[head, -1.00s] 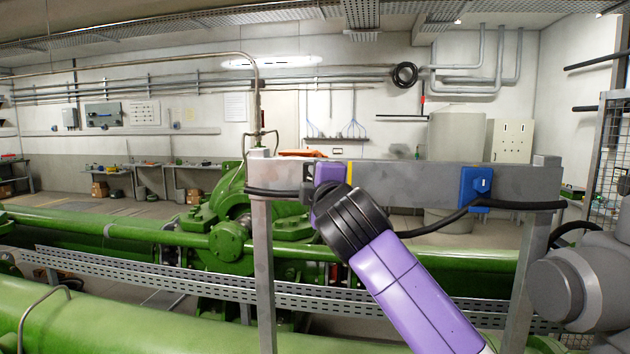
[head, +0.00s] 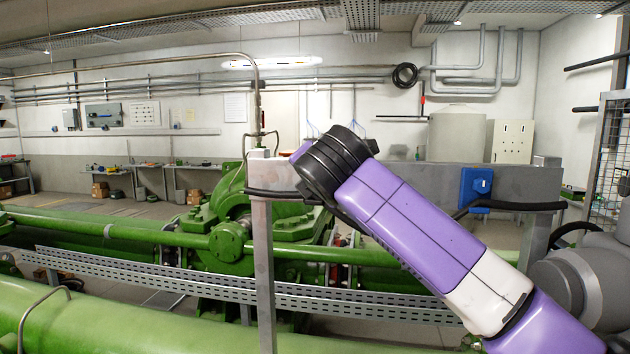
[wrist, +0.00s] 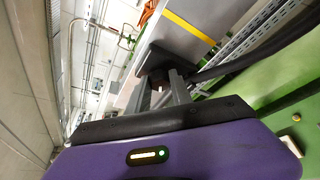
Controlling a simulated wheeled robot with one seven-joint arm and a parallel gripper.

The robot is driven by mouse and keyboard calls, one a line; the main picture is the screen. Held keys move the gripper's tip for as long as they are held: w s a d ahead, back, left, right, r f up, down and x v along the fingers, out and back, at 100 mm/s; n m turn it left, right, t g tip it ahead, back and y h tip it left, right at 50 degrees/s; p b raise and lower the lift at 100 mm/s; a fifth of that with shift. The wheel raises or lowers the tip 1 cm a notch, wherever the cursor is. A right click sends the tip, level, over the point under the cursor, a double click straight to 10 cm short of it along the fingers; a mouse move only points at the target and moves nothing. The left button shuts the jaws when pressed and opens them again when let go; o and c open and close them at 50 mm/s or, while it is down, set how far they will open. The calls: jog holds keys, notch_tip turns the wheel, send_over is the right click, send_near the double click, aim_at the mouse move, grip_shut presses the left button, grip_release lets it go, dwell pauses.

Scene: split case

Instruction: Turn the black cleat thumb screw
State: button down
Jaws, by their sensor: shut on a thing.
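In the wrist view my gripper (wrist: 164,92) is shut on the black cleat thumb screw (wrist: 157,86), a small dark piece between the fingertips. The black cleat (wrist: 155,60) is a dark block just beyond the fingers, against the grey rail. A thick black cable (wrist: 255,54) runs from beside it to the upper right. In the head view my purple and black arm hides the cleat, the screw and the fingers.
The grey rail (head: 410,178) stands on posts and carries a blue cleat (head: 475,186) to the right. A yellow stripe (wrist: 188,26) marks the rail in the wrist view. Green machinery (head: 215,235) and a perforated tray (head: 180,286) lie behind and below.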

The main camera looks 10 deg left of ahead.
jog(key=shift+f+n+h, duration=0.15)
jog(key=shift+n+h, duration=0.15)
jog(key=shift+n, duration=0.1)
dwell(0.3)
jog(key=c, duration=1.1)
grip_release()
jog(key=shift+c, duration=0.2)
jog(key=b+v, duration=0.3)
jog(key=v, duration=0.5)
jog(key=shift+w, duration=0.1)
